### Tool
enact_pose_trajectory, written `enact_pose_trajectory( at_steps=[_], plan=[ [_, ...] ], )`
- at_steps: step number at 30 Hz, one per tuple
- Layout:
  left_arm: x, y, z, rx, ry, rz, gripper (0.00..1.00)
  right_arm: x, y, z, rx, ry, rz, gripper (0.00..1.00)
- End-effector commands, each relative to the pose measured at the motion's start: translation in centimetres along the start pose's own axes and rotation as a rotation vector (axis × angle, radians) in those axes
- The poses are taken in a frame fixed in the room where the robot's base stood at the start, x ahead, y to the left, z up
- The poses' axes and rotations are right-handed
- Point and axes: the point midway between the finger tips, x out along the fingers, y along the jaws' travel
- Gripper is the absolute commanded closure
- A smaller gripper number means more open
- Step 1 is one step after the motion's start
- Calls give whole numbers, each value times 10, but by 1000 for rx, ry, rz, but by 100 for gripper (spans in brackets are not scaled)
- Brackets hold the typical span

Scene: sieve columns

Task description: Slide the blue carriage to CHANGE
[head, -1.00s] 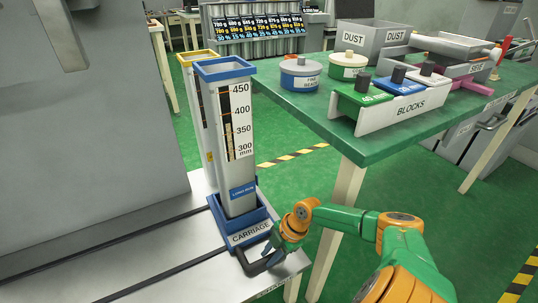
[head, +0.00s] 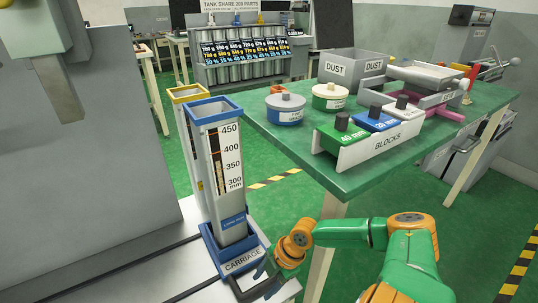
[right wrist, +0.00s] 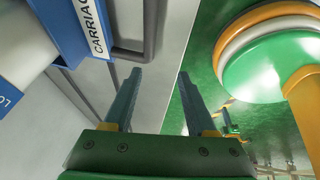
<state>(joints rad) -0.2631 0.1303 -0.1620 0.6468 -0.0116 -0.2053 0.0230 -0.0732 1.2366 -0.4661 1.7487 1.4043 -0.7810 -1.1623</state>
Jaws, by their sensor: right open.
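The blue carriage (head: 236,261), labelled CARRIAGE, sits on the rails at lower centre. It holds an upright grey sieve column (head: 229,165) with a blue rim and a millimetre scale. A dark handle (head: 258,291) sticks out from its front. My right gripper (head: 264,271) is close beside the handle. In the right wrist view the jaws (right wrist: 159,72) are open with nothing seen between them. The handle (right wrist: 150,35) lies just beyond the left fingertip there, and the carriage (right wrist: 62,30) is at upper left. My left gripper is not in view. No CHANGE mark is visible.
A yellow-rimmed column (head: 190,95) stands behind the blue one. A large grey machine body (head: 80,150) fills the left. Dark rails (head: 125,268) run leftward from the carriage.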

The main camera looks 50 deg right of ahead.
Motion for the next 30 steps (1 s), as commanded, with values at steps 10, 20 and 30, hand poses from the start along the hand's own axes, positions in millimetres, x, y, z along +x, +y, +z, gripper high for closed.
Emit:
enact_pose_trajectory(
  at_steps=[10, 20, 30],
  plan=[
    [-61, 26, 15, 20, -52, 53, 100, -47, -65, -59, -3, 7, -6, 43],
    [-66, 34, 19, 25, -64, 66, 100, -48, -81, -68, 1, 2, 0, 43],
    [-66, 34, 19, 25, -64, 67, 100, -46, -81, -71, 7, 7, 2, 43]
  ],
)
